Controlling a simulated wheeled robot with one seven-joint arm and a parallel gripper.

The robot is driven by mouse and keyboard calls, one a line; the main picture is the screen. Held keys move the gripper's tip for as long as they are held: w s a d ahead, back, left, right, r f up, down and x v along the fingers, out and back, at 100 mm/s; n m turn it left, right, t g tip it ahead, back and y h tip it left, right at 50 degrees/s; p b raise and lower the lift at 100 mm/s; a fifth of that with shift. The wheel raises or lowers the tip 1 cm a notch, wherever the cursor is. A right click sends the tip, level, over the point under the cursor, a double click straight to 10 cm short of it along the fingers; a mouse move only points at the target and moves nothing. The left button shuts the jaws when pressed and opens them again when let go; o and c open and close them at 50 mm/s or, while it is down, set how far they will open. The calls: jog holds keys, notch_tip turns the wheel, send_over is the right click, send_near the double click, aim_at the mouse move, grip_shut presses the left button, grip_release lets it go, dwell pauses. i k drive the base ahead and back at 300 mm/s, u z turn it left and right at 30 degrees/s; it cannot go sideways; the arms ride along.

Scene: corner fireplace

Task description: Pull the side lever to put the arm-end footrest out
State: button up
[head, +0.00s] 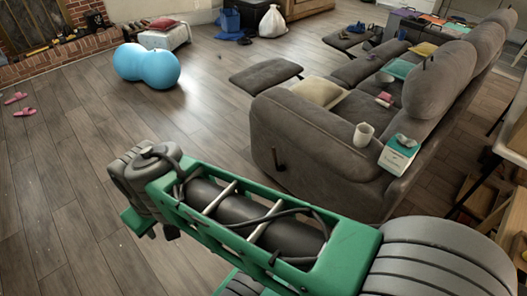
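A grey sofa (325,165) stands on the right, its near arm end facing me. A small dark side lever (279,160) hangs on the outer face of that arm. The footrest (266,75) at this end appears as a flat grey pad standing out in front of the seat, raised off the floor. My green and grey arm crosses the foreground, its elbow-like grey joint at left, apart from the lever. My gripper's fingers do not show.
A white mug (363,135) and a teal-and-white tissue box (398,155) stand on the sofa's near arm. A blue peanut ball (147,66) and pink slippers (20,104) lie at left. Wooden furniture (512,145) stands at right. The floor left of the sofa is mostly clear.

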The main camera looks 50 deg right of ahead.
aim_at(273, 150)
jog(key=z, duration=0.05)
jog(key=i, duration=1.7)
jog(key=z, duration=0.95)
jog(key=i, duration=1)
jog(key=z, duration=1.35)
jog(key=i, duration=0.5)
jog(key=z, duration=0.45)
